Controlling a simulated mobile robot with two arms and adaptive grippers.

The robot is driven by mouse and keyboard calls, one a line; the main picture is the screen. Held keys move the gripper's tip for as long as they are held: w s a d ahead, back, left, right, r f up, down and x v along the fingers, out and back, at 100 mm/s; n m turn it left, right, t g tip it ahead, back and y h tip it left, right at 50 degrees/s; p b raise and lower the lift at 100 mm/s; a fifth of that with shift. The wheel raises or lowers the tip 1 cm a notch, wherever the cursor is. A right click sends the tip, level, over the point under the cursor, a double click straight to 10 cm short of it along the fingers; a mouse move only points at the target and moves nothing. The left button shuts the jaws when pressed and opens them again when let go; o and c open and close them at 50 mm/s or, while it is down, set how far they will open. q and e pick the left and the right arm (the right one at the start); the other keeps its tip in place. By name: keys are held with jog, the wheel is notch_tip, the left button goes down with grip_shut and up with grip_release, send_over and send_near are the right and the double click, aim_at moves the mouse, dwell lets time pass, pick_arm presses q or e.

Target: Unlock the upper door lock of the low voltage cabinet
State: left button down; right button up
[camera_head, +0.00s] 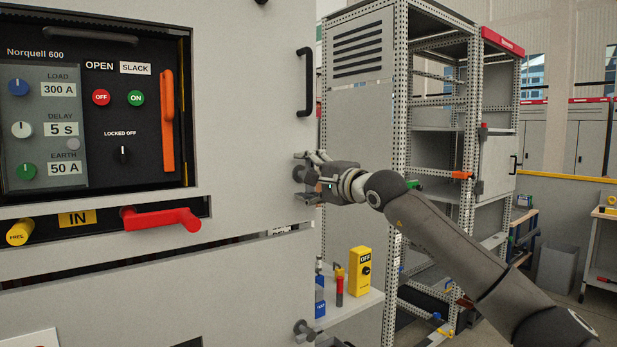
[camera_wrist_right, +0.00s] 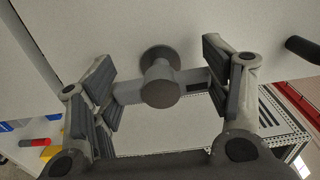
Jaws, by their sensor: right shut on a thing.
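The upper door lock (camera_head: 298,174) is a grey round boss with a T-shaped handle on the right edge of the light grey cabinet door (camera_head: 250,120). My right gripper (camera_head: 311,178) reaches it from the right and is shut on the lock handle. In the right wrist view the lock handle (camera_wrist_right: 160,86) lies crosswise between the dark finger pads, its round hub in the middle. Part of the lock is hidden by the fingers in the head view. A similar lower lock (camera_head: 301,328) shows at the bottom of the head view. My left gripper is not in view.
A black door handle (camera_head: 305,82) stands above the lock. The panel has a red lever (camera_head: 160,219) and an orange handle (camera_head: 167,120). A shelf below holds a yellow box (camera_head: 360,270) and small tools. An open perforated rack (camera_head: 435,130) stands behind my right arm.

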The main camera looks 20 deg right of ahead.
jog(key=o, duration=1)
jog(key=v, duration=1.2)
jog(key=shift+a, duration=0.1)
